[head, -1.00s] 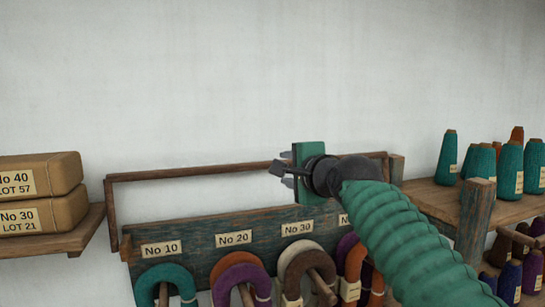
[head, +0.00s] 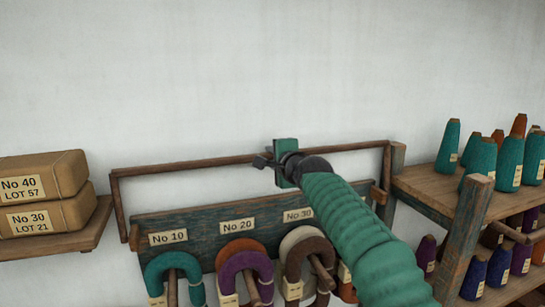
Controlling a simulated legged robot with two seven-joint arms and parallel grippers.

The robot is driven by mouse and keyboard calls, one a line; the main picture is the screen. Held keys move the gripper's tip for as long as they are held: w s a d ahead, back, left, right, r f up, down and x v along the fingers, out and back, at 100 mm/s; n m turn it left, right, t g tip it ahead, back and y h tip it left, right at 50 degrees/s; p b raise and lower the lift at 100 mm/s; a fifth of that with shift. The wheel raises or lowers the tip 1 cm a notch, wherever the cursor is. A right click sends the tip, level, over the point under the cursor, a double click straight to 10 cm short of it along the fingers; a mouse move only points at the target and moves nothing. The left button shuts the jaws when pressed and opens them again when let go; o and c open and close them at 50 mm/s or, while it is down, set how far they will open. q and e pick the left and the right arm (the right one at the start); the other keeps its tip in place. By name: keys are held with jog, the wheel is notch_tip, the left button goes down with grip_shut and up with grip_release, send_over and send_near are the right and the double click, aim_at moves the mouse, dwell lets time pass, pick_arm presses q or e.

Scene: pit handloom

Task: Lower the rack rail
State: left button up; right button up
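The rack rail (head: 190,166) is a thin dark wooden bar. It runs across the top of the yarn rack, raised above the labelled board (head: 200,226), with a side arm (head: 118,208) coming down at its left end. My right gripper (head: 268,162), with a green body and dark parts, is at the rail, a little right of its middle. It overlaps the rail in the picture. My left gripper is out of view.
Several yarn hanks (head: 240,270) hang on pegs below the board. Wrapped boxes (head: 40,178) sit on a shelf at left. A wooden shelf (head: 425,190) with several cones stands close at right. The wall above the rail is clear.

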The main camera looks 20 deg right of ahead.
jog(key=shift+a, duration=0.25)
grip_shut()
jog(key=shift+s, duration=0.15)
